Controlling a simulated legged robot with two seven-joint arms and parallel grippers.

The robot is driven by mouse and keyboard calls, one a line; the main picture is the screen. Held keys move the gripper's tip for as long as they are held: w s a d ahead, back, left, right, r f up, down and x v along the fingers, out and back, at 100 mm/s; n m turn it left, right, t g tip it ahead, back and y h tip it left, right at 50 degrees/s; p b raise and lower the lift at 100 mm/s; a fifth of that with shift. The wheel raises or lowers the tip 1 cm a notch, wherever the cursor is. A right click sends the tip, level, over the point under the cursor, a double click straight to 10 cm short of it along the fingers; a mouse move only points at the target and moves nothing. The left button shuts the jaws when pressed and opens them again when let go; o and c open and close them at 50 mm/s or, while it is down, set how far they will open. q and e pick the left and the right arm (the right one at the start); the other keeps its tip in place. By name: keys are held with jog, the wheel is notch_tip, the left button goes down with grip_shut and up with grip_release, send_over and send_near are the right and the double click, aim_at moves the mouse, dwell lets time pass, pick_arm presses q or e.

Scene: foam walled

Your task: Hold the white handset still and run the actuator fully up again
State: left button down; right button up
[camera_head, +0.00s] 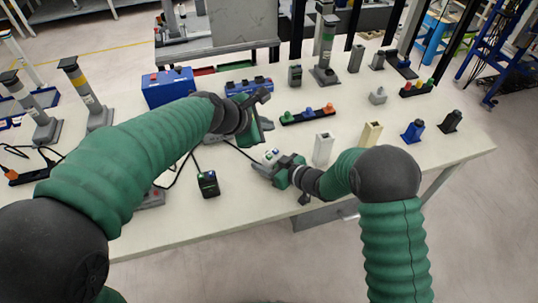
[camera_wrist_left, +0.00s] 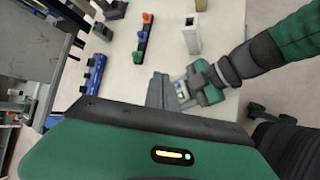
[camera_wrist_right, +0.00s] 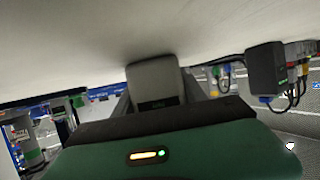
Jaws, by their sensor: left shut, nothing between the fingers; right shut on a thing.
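The white handset (camera_head: 270,156) has green and blue buttons and sits in the jaws of my right gripper (camera_head: 272,168), low over the table's front half. In the right wrist view its pale end (camera_wrist_right: 156,80) shows between the fingers. It also shows in the left wrist view (camera_wrist_left: 182,91). My left gripper (camera_head: 258,105) is shut and empty, above and left of the handset, apart from it. I cannot tell which one the handset drives.
A black handset (camera_head: 208,183) lies front centre. A blue box (camera_head: 168,86) and a dark strip with coloured buttons (camera_head: 307,115) stand behind. White (camera_head: 322,149) and cream (camera_head: 370,135) blocks stand right of my right gripper. The table's front right (camera_head: 440,160) is clear.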

aim_at(269, 157)
pick_arm(q)
jog(key=shift+f, duration=0.15)
jog(key=shift+f, duration=4.25)
jog(key=shift+f, duration=0.35)
jog(key=shift+f, duration=0.5)
dwell(1.9)
jog(key=shift+r, duration=0.95)
